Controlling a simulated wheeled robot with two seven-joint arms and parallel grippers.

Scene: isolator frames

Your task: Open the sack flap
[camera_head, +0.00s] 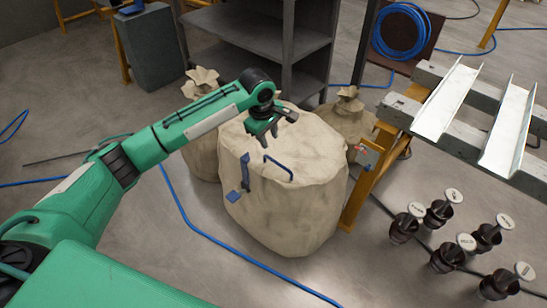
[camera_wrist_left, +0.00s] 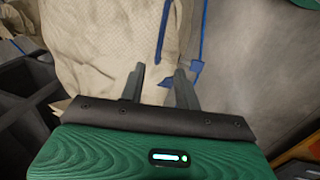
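A large beige sack (camera_head: 310,215) stands upright on the floor. A dark blue bent handle (camera_head: 278,168) sits on its upper front, with a blue strap-like piece (camera_head: 245,170) left of it. The flap's outline is hard to make out. My left gripper (camera_head: 273,130) is over the top of the sack, a little behind the handle. The left wrist view shows its two fingers (camera_wrist_left: 160,84) apart with nothing between them. The sack cloth (camera_wrist_left: 105,45) and a blue strip (camera_wrist_left: 164,30) lie beyond the fingertips. My right gripper is out of view.
Smaller tied sacks stand behind left (camera_head: 203,85) and behind right (camera_head: 348,112). Dark metal shelving (camera_head: 270,38) rises behind. A yellow-legged stand (camera_head: 365,185) is close on the right. Black pots (camera_head: 404,229) with labels stand at the lower right. A blue hose (camera_head: 215,238) crosses the open floor.

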